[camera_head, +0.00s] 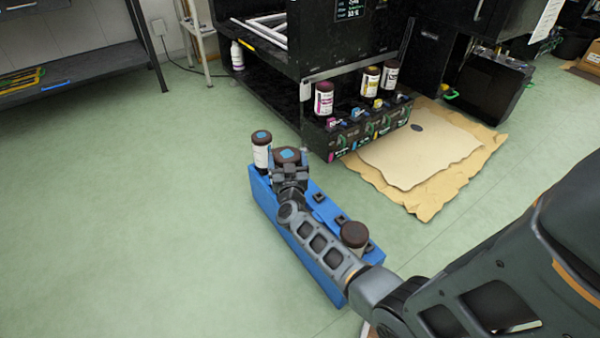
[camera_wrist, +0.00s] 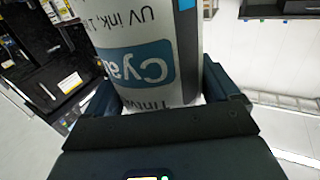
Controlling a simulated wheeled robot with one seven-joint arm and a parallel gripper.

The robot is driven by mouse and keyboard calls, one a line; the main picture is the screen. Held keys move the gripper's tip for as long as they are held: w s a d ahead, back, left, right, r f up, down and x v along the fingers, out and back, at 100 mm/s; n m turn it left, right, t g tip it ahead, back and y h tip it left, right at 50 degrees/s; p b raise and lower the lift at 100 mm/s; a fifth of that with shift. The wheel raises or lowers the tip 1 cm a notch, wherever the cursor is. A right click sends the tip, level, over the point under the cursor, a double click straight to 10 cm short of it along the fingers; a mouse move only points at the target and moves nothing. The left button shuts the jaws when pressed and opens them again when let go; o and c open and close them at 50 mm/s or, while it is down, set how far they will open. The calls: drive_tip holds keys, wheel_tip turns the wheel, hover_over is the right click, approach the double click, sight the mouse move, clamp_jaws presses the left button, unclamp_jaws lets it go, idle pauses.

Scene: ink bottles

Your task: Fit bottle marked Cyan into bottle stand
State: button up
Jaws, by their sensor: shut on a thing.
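My gripper (camera_head: 289,172) is over the far end of a blue box and shut on the Cyan bottle (camera_head: 287,155), which has a dark cap with a blue patch. In the wrist view the bottle's white label (camera_wrist: 148,65) reads "Cya" upside down, between the two fingers. My gripper hides its lower part in the head view, so I cannot tell whether it still touches the box. The black bottle stand (camera_head: 362,133) juts from the printer front. It holds a magenta-labelled bottle (camera_head: 324,100), a yellow-labelled one (camera_head: 371,82) and another white-labelled bottle (camera_head: 390,78), with a gap after the magenta one.
The blue box (camera_head: 318,262) also holds a blue-topped bottle (camera_head: 262,150) beside my gripper and a brown-capped bottle (camera_head: 354,236) at its near end. Cardboard (camera_head: 425,160) lies right of the stand. Green floor (camera_head: 130,210) is clear on the left.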

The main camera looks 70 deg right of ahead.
drive_tip(key=s+d+f+m+g+b, duration=0.1)
drive_tip(key=s+d+f+b, duration=0.1)
drive_tip(key=d+f+b, duration=0.2)
wheel_tip(320, 180, down, 3)
drive_tip(key=b, duration=0.3)
drive_tip(key=shift+s+r+h, duration=0.15)
drive_tip(key=shift+s+h, duration=0.05)
drive_tip(key=shift+h, duration=0.2)
drive_tip(key=shift+d+r+p, duration=0.1)
drive_tip(key=shift+r+p, duration=0.05)
drive_tip(key=shift+p, duration=0.5)
idle(0.5)
drive_tip(key=shift+f, duration=0.3)
drive_tip(key=shift+f+b, duration=0.75)
drive_tip(key=shift+f, duration=0.15)
drive_tip(key=shift+f+b, duration=0.6)
drive_tip(key=shift+f, duration=0.6)
idle(0.4)
